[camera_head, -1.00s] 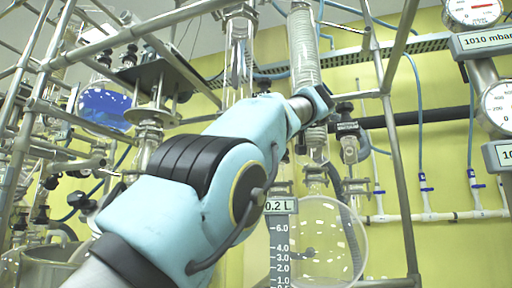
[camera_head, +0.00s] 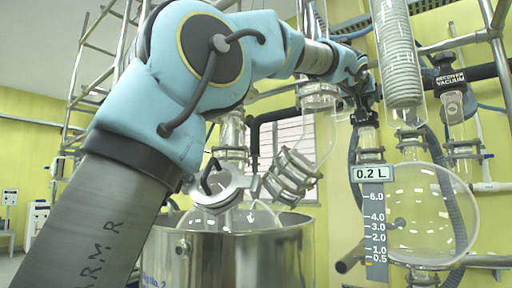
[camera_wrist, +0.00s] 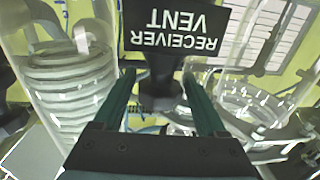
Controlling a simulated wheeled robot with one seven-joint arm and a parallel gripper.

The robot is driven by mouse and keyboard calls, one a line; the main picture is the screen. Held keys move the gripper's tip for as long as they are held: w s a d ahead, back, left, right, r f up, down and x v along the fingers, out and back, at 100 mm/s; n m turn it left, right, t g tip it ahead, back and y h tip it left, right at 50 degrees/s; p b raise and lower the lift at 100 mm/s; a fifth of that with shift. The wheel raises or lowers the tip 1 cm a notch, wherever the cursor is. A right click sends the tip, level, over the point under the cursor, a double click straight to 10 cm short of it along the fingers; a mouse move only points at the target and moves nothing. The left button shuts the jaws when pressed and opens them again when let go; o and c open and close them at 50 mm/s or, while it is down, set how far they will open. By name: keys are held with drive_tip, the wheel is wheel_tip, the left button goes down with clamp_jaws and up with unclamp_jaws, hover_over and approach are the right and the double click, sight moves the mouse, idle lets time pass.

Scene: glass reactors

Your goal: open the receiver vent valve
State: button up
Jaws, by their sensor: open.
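The receiver vent valve shows in the wrist view as a black body with a label (camera_wrist: 180,30) reading "RECEIVER VENT", upside down. Its dark stem runs down between the two fingers of my gripper (camera_wrist: 160,85). The fingers are open, one on each side, and I cannot tell whether either touches it. In the head view my gripper (camera_head: 362,88) is at the black top of the vent valve (camera_head: 367,118), partly hiding it. The round glass receiver (camera_head: 425,215), with a "0.2 L" display beside it, is below and to the right.
The receiver vacuum valve (camera_head: 449,80), with a black labelled top, stands to the right. A glass coil condenser (camera_head: 398,55) rises between the two valves. A steel vessel (camera_head: 240,255) stands below my arm. Metal frame bars (camera_head: 460,40) cross nearby.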

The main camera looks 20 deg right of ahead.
drive_tip(key=shift+w+r+m+g+h+p, duration=0.15)
drive_tip(key=shift+m+g+h+p, duration=0.3)
drive_tip(key=shift+p, duration=1)
drive_tip(key=shift+r+m+g+h+p, duration=0.3)
drive_tip(key=shift+g+p, duration=0.25)
drive_tip(key=shift+p, duration=0.9)
drive_tip(key=shift+f+m+g+p, duration=0.15)
drive_tip(key=shift+m+g+p, duration=0.3)
drive_tip(key=shift+p, duration=0.45)
drive_tip(key=shift+h+p, duration=0.25)
drive_tip(key=shift+p, duration=0.2)
drive_tip(key=shift+g+p, duration=0.25)
drive_tip(key=shift+p, duration=0.5)
drive_tip(key=shift+s+m+g+h+p, duration=0.25)
drive_tip(key=shift+m+g+p, duration=0.3)
drive_tip(key=shift+p, duration=0.6)
drive_tip(key=shift+w+g+p, duration=0.1)
drive_tip(key=shift+g+p, duration=0.15)
drive_tip(key=shift+p, duration=0.4)
drive_tip(key=shift+m+g+h+p, duration=0.25)
drive_tip(key=shift+m+g+p, duration=0.3)
drive_tip(key=shift+p, duration=0.55)
